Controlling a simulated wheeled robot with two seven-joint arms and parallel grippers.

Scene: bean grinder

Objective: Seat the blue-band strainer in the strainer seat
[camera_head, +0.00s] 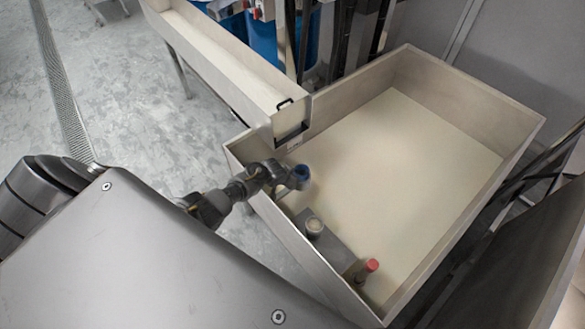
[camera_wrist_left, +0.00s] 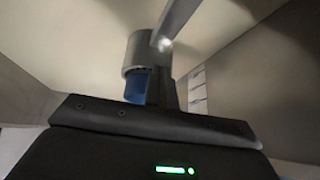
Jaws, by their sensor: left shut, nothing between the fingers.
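My left gripper (camera_head: 290,176) reaches in from the left over the near left wall of the large pale bin. Its fingers are shut with nothing between them. In the left wrist view the strainer (camera_wrist_left: 139,85) is a grey cylinder with a blue band, close beside the fingers. I cannot tell whether it touches them or what supports it. A round pale-topped fitting (camera_head: 314,226) stands on a grey block inside the bin; I cannot tell whether it is the strainer seat. My right gripper is out of view.
A red-capped item (camera_head: 371,265) stands near the bin's near corner. A long chute (camera_head: 222,58) ends at a small gate with a black handle (camera_head: 285,103) above the bin's left corner. The bin's pale floor (camera_head: 400,165) is mostly clear, with raised walls all around.

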